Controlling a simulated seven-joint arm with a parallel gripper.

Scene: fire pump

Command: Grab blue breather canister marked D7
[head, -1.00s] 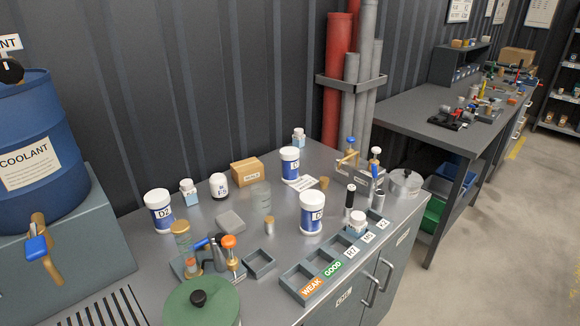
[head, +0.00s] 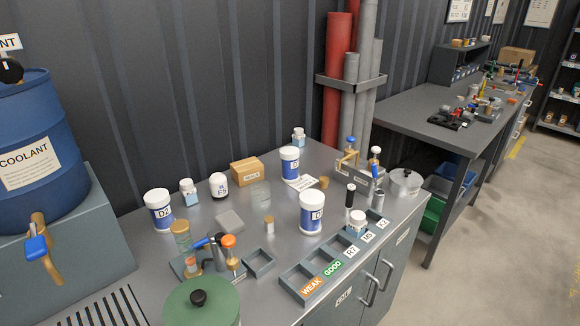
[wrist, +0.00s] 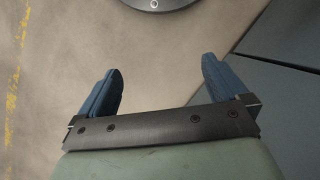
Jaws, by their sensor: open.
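Three white canisters with blue label bands stand upright on the grey bench: a left canister (head: 159,211), a back canister (head: 290,165) and a front canister (head: 312,213). Each label starts with D. The left one looks like D2; I cannot read the digits on the others surely, so I cannot tell which is D7. No canister shows in the wrist view.
A cardboard box (head: 246,172), small bottles, a glass beaker (head: 260,194) and a grey block (head: 229,221) stand among the canisters. A labelled tray (head: 309,283) lies at the bench's front edge. A valve fixture (head: 212,255) and green lid (head: 201,303) are at front left.

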